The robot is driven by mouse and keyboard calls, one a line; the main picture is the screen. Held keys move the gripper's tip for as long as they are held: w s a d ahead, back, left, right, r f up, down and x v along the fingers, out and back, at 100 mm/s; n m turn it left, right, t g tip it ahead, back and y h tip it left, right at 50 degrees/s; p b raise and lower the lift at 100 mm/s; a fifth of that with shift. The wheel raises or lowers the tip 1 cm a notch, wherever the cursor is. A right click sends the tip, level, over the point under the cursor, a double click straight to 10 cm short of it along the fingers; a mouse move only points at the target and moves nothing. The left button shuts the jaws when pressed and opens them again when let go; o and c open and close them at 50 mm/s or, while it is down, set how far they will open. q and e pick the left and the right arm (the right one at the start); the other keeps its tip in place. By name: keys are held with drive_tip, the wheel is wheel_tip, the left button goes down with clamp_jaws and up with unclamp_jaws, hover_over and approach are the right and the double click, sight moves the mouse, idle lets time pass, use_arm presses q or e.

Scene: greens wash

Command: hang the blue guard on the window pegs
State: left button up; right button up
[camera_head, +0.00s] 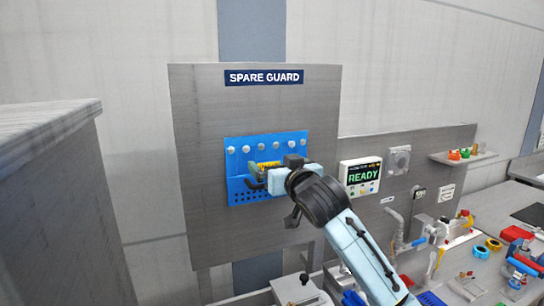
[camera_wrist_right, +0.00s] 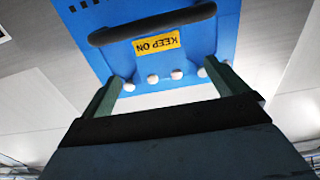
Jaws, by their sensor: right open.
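The blue guard (camera_head: 238,160) hangs flat on the grey panel marked SPARE GUARD, with a row of white round pegs along its top edge and holes near its bottom. In the right wrist view the guard (camera_wrist_right: 218,32) appears upside down, with a black bar handle (camera_wrist_right: 150,24) and a yellow KEEP ON label. My right gripper (camera_head: 262,178) is in front of the guard and partly covers it. In the right wrist view its fingers (camera_wrist_right: 164,74) are apart with nothing between them, and the handle lies beyond the tips. My left gripper is not in view. I cannot identify the window.
A READY display (camera_head: 361,175) is mounted right of the panel (camera_head: 215,100). A bench with pipes, valves and coloured parts is at the lower right. A small shelf (camera_head: 463,158) holds coloured pieces. A large grey block (camera_head: 55,200) stands at the left.

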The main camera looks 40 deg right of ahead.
sight(268, 141)
drive_tip(key=x, duration=0.3)
drive_tip(key=shift+w+p, duration=0.25)
drive_tip(key=shift+p, duration=0.1)
drive_tip(key=shift+w+d, duration=0.1)
drive_tip(key=shift+w, duration=0.2)
drive_tip(key=c, duration=1.2)
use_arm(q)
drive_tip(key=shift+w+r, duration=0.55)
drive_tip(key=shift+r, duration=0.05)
use_arm(e)
drive_tip(key=shift+c, duration=0.2)
drive_tip(key=shift+f, duration=0.1)
drive_tip(key=shift+r, duration=2.1)
drive_tip(key=shift+r, duration=0.1)
